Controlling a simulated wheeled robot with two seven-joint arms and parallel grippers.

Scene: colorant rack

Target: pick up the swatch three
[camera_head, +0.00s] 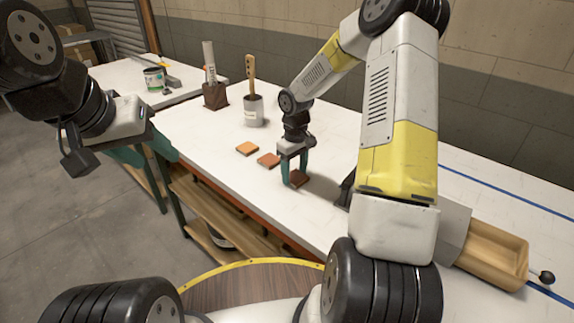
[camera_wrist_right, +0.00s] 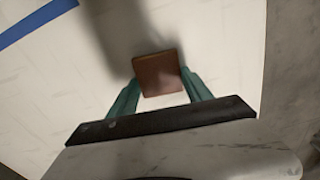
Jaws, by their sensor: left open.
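Three small square swatches are in a row on the white table in the head view: an orange one (camera_head: 247,148), a darker orange one (camera_head: 268,160) and a brown one (camera_head: 299,179) nearest me. No numbers are readable on them. My right gripper (camera_head: 295,178) points down at the brown swatch with its green fingers on either side. In the right wrist view the brown swatch (camera_wrist_right: 157,74) is between the fingertips, close to both; whether they press on it I cannot tell. My left gripper (camera_head: 140,152) is open and empty, off the table's left edge.
A wooden tray (camera_head: 493,252) lies at the right, partly behind my right arm. The table (camera_head: 215,133) is clear left of the swatches.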

